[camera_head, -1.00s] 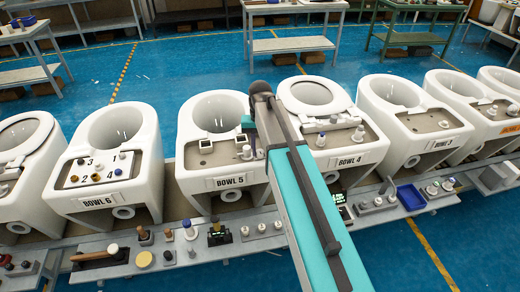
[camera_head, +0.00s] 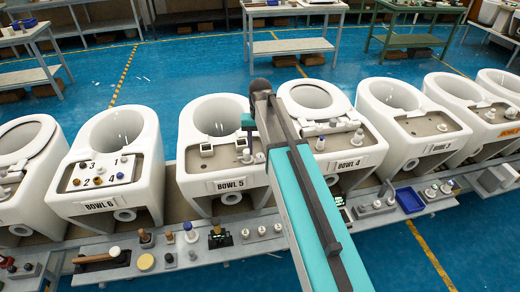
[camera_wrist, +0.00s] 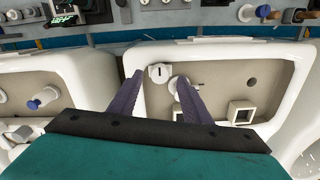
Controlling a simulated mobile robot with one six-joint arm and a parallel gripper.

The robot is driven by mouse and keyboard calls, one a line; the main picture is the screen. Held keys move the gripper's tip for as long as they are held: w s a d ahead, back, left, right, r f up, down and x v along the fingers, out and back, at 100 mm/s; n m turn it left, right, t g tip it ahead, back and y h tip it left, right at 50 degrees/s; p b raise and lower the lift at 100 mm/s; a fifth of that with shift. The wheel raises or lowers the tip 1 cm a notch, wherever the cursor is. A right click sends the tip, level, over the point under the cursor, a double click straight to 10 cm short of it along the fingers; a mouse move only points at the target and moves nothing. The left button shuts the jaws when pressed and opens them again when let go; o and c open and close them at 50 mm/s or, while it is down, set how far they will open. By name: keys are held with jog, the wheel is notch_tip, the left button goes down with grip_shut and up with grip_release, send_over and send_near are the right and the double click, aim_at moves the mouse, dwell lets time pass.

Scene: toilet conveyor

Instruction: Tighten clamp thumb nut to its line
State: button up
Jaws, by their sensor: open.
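My gripper (camera_wrist: 158,77) is open, with its two dark fingers over the deck of BOWL 5 (camera_head: 232,184). In the wrist view, a small white piece with a dark mark (camera_wrist: 158,71) shows between the fingertips. A pale round knob (camera_wrist: 176,84) is just beside it, partly covered by the right finger. A short dark bar sticks out near that knob. I cannot tell for sure which of these is the clamp thumb nut, and no line on it can be read. Neither piece is visibly gripped. In the head view, my arm hides part of the deck's right side.
A square pale fitting (camera_wrist: 241,112) stands on the same deck, to the right in the wrist view. BOWL 4 (camera_head: 350,164) and BOWL 6 (camera_head: 100,205) flank this bowl. A front shelf holds several small parts, a green-lit device (camera_head: 219,238) and a blue tray (camera_head: 410,200).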

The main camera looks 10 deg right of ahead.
aim_at(260, 155)
notch_tip(260, 155, up, 11)
jog(key=p, duration=0.5)
jog(key=shift+f, duration=0.1)
dwell(0.5)
jog(key=s+f+g+b, duration=0.2)
jog(key=s+f+b, duration=0.2)
jog(key=s+f, duration=1)
jog(key=s+f+n+g+b, duration=0.1)
jog(key=s+f+b, duration=0.3)
jog(key=s+f, duration=1)
jog(key=s+f+n+g+b, duration=0.1)
jog(key=s+f+b, duration=0.4)
jog(key=s+f, duration=0.9)
notch_tip(260, 155, down, 16)
jog(key=shift+s+g, duration=0.35)
jog(key=shift+g, duration=0.55)
jog(key=shift+d, duration=0.1)
